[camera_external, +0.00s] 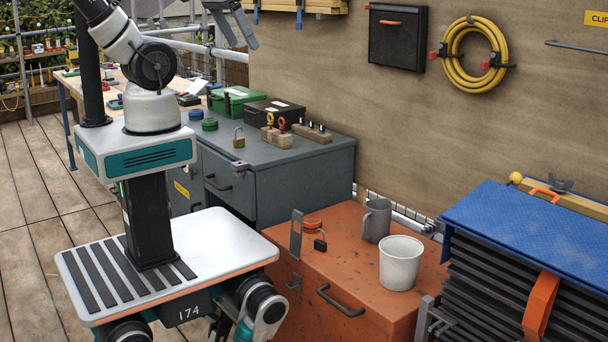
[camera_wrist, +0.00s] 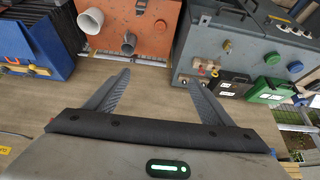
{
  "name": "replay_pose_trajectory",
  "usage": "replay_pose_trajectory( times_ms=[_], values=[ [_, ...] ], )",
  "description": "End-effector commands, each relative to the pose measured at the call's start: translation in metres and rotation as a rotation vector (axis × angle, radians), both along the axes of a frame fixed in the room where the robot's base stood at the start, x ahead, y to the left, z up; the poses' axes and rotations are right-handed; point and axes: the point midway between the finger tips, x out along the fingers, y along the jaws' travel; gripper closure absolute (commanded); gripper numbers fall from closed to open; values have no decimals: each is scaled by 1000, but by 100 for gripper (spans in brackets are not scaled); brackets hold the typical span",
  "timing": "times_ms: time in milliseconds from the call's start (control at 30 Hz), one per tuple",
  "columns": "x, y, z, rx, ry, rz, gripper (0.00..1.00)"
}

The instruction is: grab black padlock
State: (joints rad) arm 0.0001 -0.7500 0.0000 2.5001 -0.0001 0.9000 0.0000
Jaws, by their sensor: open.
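The black padlock (camera_external: 320,241) stands on top of the orange cabinet (camera_external: 345,226), near its left part, in the external view. It is small, with a shackle at its top. An orange round item (camera_external: 312,224) sits right behind it. In the wrist view, a small dark shape at the top edge of the orange cabinet (camera_wrist: 152,42) may be the padlock, but I cannot tell. My gripper (camera_external: 238,34) is high above the grey cabinet, up and left of the padlock and well apart from it. Its fingers (camera_wrist: 158,78) are spread with nothing between them.
A grey mug (camera_external: 376,220) and a white bucket (camera_external: 400,263) stand right of the padlock. A brass padlock (camera_external: 239,141) is on the grey cabinet (camera_external: 310,165), with green and black cases behind. A blue-covered stack (camera_external: 520,225) is at the right.

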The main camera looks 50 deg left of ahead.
Motion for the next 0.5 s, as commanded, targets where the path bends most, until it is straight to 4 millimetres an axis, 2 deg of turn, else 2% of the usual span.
replay_pose_trajectory(
  times_ms=[33,100,367,500],
  values=[
    [0,0,0,0,0,0,34],
    [0,0,0,0,0,0,46],
    [0,0,0,0,0,0,46],
    [10,-5,-10,-13,23,-8,46]
  ],
)
